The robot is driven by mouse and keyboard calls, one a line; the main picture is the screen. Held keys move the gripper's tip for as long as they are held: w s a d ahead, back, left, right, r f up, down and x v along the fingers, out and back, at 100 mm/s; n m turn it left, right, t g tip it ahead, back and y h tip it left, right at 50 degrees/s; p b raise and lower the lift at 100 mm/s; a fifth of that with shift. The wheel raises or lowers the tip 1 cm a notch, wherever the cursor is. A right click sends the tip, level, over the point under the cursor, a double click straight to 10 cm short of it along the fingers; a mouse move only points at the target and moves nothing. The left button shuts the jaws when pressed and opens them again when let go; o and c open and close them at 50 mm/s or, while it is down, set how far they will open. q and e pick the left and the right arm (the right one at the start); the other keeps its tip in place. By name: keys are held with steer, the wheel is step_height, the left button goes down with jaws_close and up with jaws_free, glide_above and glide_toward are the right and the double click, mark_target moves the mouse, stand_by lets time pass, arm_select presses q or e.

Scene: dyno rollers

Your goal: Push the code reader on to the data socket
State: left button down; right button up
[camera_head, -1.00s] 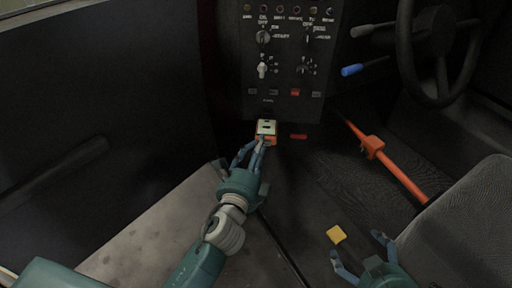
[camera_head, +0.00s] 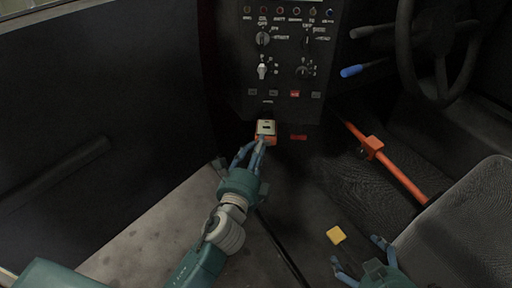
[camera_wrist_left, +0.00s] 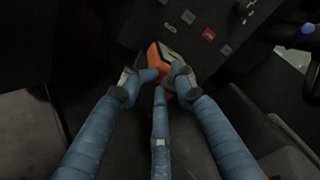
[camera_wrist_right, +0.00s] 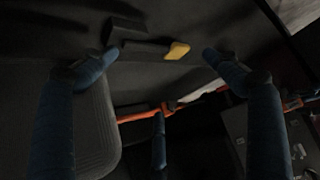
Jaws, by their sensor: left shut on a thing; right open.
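The code reader (camera_head: 266,127) is a small orange box with a pale face and a dark mark on it. It is at the lower edge of the dark control panel (camera_head: 284,80). My left gripper (camera_head: 256,146) is shut on the reader from the near side. In the left wrist view the orange reader (camera_wrist_left: 157,57) shows between the fingertips, partly covered by them. I cannot make out the data socket, nor whether the reader touches it. My right gripper (camera_head: 356,250) is open and empty near the yellow block (camera_head: 336,235), which also shows in the right wrist view (camera_wrist_right: 177,50).
A small red piece (camera_head: 298,137) is just right of the reader. An orange bar (camera_head: 400,180) with a lever block slants beside the seat (camera_head: 465,210). The steering wheel (camera_head: 440,50) and a blue-tipped stalk (camera_head: 352,71) are at the upper right. Grey floor (camera_head: 150,220) is open at left.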

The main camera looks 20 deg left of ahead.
arm_select(q)
steer(key=shift+w, duration=0.1)
arm_select(e)
steer(key=shift+s+d+f, duration=0.1)
steer(key=shift+s+f, duration=0.2)
steer(key=shift+s, duration=0.15)
arm_select(q)
steer(key=shift+w+a, duration=0.1)
steer(key=shift+w, duration=0.2)
arm_select(e)
steer(key=shift+s+d+f+g, duration=0.1)
steer(key=shift+s+f+g, duration=0.05)
steer(key=shift+s+g, duration=0.15)
arm_select(q)
steer(key=c, duration=1.2)
jaws_free()
steer(key=shift+s, duration=0.1)
arm_select(e)
steer(key=shift+w, duration=0.1)
arm_select(q)
steer(key=s, duration=1.1)
steer(key=shift+s+r, duration=0.2)
steer(key=shift+s, duration=0.2)
